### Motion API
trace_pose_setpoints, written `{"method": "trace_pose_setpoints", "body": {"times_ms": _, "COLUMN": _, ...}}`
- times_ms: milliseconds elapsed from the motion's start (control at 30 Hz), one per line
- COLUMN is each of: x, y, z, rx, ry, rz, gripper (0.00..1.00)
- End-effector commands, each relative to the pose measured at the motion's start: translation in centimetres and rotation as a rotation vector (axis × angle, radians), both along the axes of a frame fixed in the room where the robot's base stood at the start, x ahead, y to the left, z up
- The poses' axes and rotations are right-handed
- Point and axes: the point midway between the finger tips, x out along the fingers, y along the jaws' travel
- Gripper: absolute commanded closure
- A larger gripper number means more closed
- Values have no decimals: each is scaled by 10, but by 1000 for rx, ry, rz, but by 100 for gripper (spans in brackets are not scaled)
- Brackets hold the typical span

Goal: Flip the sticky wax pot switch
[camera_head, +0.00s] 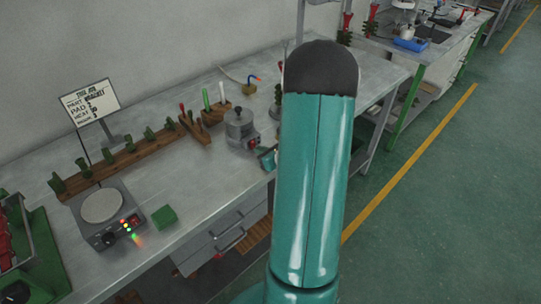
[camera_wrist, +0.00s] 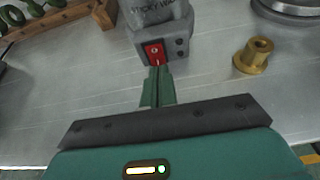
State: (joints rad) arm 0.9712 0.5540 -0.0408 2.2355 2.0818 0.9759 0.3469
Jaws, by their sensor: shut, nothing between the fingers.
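The sticky wax pot (camera_head: 240,128) is a grey pot with a lid on the bench, left of my arm in the head view. In the wrist view the pot (camera_wrist: 162,32) stands at the top centre, partly cut off, with "STICKY WAX" lettering. Its red rocker switch (camera_wrist: 154,53) is on the front face of its base. My gripper (camera_wrist: 158,70) is shut and empty, with its green fingertips at the lower edge of the switch. They look touching or very close; I cannot tell which. The switch position is unclear.
A brass nut-like piece (camera_wrist: 253,56) stands right of the pot. A wooden rack (camera_wrist: 60,22) is to the left. A hotplate (camera_head: 102,206) and green block (camera_head: 164,216) sit farther left on the bench. The metal surface around my fingers is clear.

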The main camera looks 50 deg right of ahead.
Motion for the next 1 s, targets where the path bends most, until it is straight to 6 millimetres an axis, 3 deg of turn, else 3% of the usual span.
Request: {"method": "trace_pose_setpoints", "body": {"times_ms": 1000, "x": 21, "y": 0, "z": -12, "rx": 2, "ry": 5, "rz": 6, "gripper": 100}}
